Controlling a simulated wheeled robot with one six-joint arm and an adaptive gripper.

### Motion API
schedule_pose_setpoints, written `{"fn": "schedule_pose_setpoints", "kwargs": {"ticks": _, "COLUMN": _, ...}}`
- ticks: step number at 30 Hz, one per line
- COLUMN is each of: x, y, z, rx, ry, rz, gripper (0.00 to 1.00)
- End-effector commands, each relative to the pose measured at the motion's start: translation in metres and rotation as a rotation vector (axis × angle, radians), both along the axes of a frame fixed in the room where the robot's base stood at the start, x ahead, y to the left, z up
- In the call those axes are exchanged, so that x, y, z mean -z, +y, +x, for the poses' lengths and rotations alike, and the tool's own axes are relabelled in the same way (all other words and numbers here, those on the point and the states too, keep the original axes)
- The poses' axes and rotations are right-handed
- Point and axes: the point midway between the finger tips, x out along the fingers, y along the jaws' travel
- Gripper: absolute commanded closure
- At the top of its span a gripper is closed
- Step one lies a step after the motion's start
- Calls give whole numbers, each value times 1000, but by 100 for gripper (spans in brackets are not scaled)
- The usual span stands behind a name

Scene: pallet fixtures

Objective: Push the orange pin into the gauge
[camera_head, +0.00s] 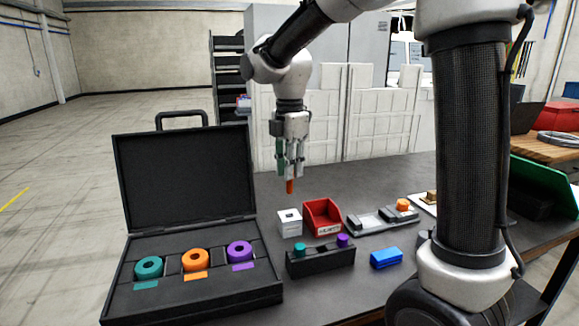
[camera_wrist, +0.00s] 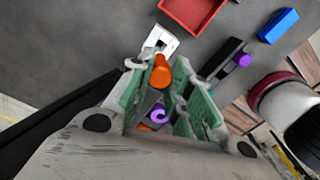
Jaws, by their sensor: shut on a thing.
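My gripper (camera_head: 290,172) points down and is shut on the orange pin (camera_head: 290,186), which hangs upright below the fingertips. In the wrist view the pin (camera_wrist: 161,72) shows between the green finger pads. A white block (camera_head: 289,224) with a dark opening on top stands on the table below the pin in the head view, with a visible gap. The block (camera_wrist: 161,41) shows just beyond the pin in the wrist view. An orange ring (camera_head: 196,261) sits in the open case. I cannot tell which of these is called the gauge.
The black case (camera_head: 272,291) also holds a teal ring (camera_head: 148,267) and a purple ring (camera_head: 239,251). A black rack (camera_head: 322,262) with teal and purple pins, a red bin (camera_head: 336,208), a blue block (camera_head: 386,258) and a grey fixture (camera_head: 376,221) stand nearby.

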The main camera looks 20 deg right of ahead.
Motion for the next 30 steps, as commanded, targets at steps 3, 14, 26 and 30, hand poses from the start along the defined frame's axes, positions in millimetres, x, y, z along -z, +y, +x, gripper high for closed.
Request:
{"fn": "schedule_pose_setpoints", "kwargs": {"ticks": 3, "x": 8, "y": 0, "z": -1, "rx": -2, "ry": 3, "rz": -1, "gripper": 100}}
{"fn": "schedule_pose_setpoints", "kwargs": {"ticks": 14, "x": 43, "y": 0, "z": 0, "rx": -1, "ry": 3, "rz": -1, "gripper": 100}}
{"fn": "schedule_pose_setpoints", "kwargs": {"ticks": 26, "x": 58, "y": 0, "z": 0, "rx": 0, "ry": 0, "rz": 0, "gripper": 100}}
{"fn": "schedule_pose_setpoints", "kwargs": {"ticks": 30, "x": 58, "y": 0, "z": 0, "rx": 0, "ry": 0, "rz": 0, "gripper": 100}}
